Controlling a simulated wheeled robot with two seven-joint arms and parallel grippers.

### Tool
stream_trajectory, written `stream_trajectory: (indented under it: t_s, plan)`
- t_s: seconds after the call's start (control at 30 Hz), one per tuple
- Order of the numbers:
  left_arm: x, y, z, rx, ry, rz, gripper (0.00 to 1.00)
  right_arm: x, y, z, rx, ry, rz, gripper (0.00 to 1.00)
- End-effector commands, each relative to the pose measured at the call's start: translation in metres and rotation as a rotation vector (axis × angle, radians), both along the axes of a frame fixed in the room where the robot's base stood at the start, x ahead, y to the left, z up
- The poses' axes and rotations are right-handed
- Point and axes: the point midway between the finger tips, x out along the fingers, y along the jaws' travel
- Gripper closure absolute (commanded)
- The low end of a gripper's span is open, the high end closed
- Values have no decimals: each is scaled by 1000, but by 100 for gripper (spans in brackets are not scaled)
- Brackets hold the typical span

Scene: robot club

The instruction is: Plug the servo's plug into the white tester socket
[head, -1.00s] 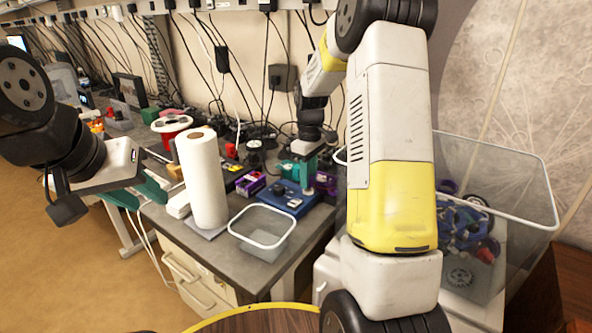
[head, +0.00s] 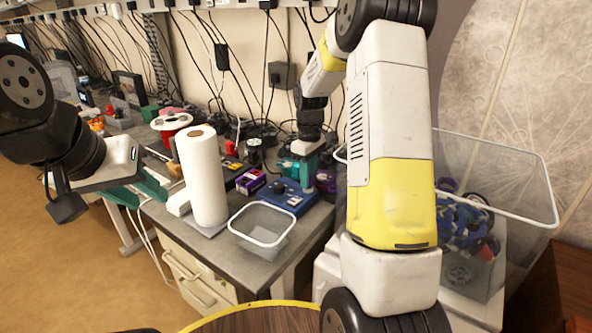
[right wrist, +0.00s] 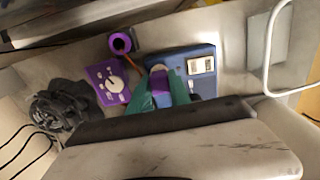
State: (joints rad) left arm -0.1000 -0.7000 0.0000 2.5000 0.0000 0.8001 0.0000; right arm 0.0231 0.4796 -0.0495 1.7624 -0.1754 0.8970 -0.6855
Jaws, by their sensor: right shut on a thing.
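The blue tester (head: 287,197) lies on the grey bench, with a dark knob and pale sockets on top. In the right wrist view, its white socket (right wrist: 200,65) shows to the right of my fingers. My right gripper (head: 308,182) stands over the tester's right part. In the wrist view its teal fingers (right wrist: 166,92) are shut on a small purple plug (right wrist: 162,82). I cannot tell whether the plug touches the tester.
A paper towel roll (head: 204,180) and an empty clear tub (head: 236,232) stand left of and in front of the tester. A purple ring-shaped thing (right wrist: 120,43) and coiled black cable (right wrist: 57,108) lie near the servo. A large wire-rimmed bin (head: 530,215) is at right.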

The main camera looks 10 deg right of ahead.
Motion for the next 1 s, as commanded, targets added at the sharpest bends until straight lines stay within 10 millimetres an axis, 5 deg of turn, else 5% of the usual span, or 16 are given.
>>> stream_trajectory:
  t_s: [0.9,0.93,1.0]
  plan:
    - [0,0,0,0,0,0,64,0,0,-6,0,1,0,100]
    - [0,0,0,0,0,0,64,0,0,-6,0,1,0,73]
    - [0,0,0,0,0,0,64,0,0,-6,0,1,0,59]
